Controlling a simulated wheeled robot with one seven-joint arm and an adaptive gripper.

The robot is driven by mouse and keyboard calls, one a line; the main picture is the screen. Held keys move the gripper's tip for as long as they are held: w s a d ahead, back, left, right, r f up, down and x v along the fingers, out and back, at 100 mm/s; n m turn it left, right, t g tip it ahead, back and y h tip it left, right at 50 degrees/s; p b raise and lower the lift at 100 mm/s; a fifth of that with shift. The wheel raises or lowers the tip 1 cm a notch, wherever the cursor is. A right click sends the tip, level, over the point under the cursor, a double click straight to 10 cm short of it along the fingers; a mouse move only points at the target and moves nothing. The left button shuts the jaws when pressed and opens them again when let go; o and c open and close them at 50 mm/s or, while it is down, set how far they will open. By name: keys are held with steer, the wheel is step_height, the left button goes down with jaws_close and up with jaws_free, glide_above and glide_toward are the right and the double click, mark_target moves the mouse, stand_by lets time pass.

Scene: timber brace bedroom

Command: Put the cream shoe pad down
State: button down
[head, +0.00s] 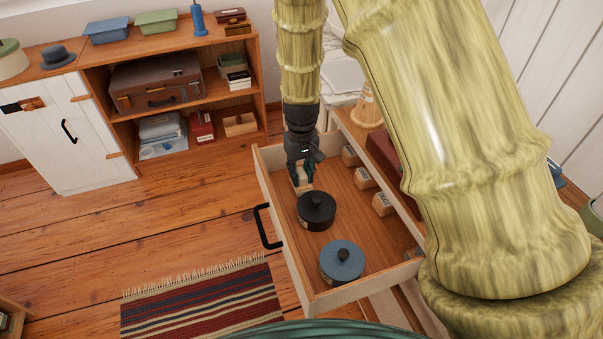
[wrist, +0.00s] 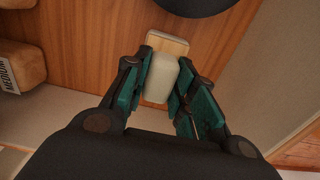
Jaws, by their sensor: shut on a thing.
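The cream shoe pad (wrist: 162,78) has a pale soft body and a light wooden part at its far end. It sits between the teal fingers of my gripper (wrist: 160,92), which is shut on it. In the head view my gripper (head: 303,172) points down inside the open drawer (head: 340,182), near its far left corner. A bit of the pad (head: 301,187) shows below the fingers. It is low over the drawer floor; I cannot tell whether it touches it.
A black lidded round tin (head: 316,211) stands close in front of the pad. A blue lidded tin (head: 342,263) stands nearer the drawer front. Several labelled wooden blocks (head: 364,178) line the drawer's right side. Bare drawer floor (head: 352,215) lies between tins and blocks.

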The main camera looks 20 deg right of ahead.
mark_target(301, 172)
steer(key=shift+f, duration=0.25)
steer(key=c, duration=1.2)
jaws_free()
steer(key=shift+o, duration=0.2)
steer(key=shift+r, duration=0.15)
step_height(301, 172, up, 12)
steer(key=shift+p, duration=0.35)
